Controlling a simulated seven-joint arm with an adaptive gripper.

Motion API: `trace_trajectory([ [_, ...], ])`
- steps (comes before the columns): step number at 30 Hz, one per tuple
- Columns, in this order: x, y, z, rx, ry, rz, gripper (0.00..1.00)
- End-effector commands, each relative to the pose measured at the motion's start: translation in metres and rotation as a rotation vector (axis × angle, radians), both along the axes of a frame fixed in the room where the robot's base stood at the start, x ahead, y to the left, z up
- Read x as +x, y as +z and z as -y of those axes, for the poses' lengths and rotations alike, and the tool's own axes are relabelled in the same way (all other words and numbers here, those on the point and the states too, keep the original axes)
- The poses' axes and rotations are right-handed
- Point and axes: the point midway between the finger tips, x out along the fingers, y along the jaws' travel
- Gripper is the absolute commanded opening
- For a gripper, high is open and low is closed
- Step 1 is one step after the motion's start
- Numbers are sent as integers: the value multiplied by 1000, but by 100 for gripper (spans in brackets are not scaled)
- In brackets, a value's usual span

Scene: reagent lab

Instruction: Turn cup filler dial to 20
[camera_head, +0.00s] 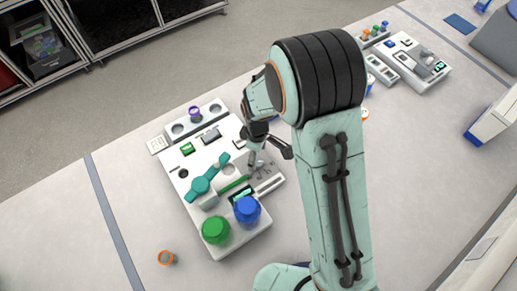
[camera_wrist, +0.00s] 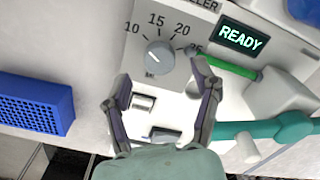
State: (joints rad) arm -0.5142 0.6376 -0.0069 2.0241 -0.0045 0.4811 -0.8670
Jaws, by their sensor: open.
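The cup filler dial (camera_wrist: 159,57) is a round grey knob on a grey panel in the wrist view. The marks 10, 15, 20 and 25 curve around its upper side. I cannot clearly tell which mark its pointer faces. My gripper (camera_wrist: 158,74) is open, with one finger to the lower left of the dial and one to its right, neither visibly holding it. In the head view my gripper (camera_head: 258,170) is over the right side of the white cup filler station (camera_head: 232,249); the dial cannot be made out there.
A green-lit READY display (camera_wrist: 240,36) and a green bar (camera_wrist: 230,68) lie right of the dial. A teal part (camera_wrist: 265,130) is lower right, a blue perforated block (camera_wrist: 36,103) at left. Green (camera_head: 215,230) and blue (camera_head: 246,210) containers stand on the station's near end.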

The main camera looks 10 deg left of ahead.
Motion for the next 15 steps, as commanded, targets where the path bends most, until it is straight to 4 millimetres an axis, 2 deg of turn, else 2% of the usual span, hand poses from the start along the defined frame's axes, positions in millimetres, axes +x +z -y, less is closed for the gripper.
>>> trace_trajectory([
  [3, 0, -18, 0, -2, -1, -2, 62],
  [6, 0, -27, 0, -1, -1, 0, 62],
  [15, 0, -31, 0, 1, -2, 1, 62],
])
